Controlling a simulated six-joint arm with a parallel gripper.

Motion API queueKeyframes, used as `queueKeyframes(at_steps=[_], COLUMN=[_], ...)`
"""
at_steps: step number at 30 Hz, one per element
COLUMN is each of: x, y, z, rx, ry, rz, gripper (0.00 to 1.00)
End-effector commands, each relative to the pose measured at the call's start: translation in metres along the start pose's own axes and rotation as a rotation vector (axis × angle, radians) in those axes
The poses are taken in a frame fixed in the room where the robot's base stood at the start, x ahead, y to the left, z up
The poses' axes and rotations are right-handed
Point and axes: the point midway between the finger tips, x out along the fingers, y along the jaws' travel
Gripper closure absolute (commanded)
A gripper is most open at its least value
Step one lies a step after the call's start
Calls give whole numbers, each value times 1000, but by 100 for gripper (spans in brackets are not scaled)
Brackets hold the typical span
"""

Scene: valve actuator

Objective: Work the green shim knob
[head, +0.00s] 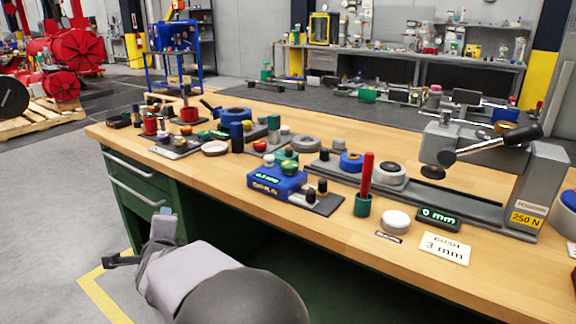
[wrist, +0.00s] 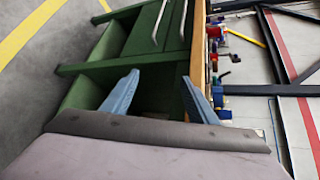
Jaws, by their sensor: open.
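A blue box (head: 276,184) with a lit green display stands on the wooden bench in the head view. A round green knob (head: 290,168) sits at its upper right, and a pale knob (head: 269,160) sits at its upper left. The label on the box front is too small to read surely. My gripper (head: 138,238) is at the lower left, off the front of the bench and well apart from the green knob. In the wrist view my gripper (wrist: 160,77) shows two blue fingers spread apart with nothing between them. The green knob cannot be made out there.
A grey press (head: 480,150) with a black lever stands at the right of the bench. A red-handled tool in a green cup (head: 363,204) and a white disc (head: 396,221) are right of the box. Several small parts crowd the bench's left half. The green drawers (wrist: 150,35) are near my fingers.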

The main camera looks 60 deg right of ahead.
Motion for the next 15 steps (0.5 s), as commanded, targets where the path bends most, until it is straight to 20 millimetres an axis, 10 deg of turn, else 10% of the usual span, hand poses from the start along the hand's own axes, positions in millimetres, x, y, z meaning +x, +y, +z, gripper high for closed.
queueKeyframes(at_steps=[6,15], x=[-14,-72], y=[-119,-167], z=[-100,-193], rx=[699,1190], ry=[224,326], rz=[-487,-970], gripper=[47,47])
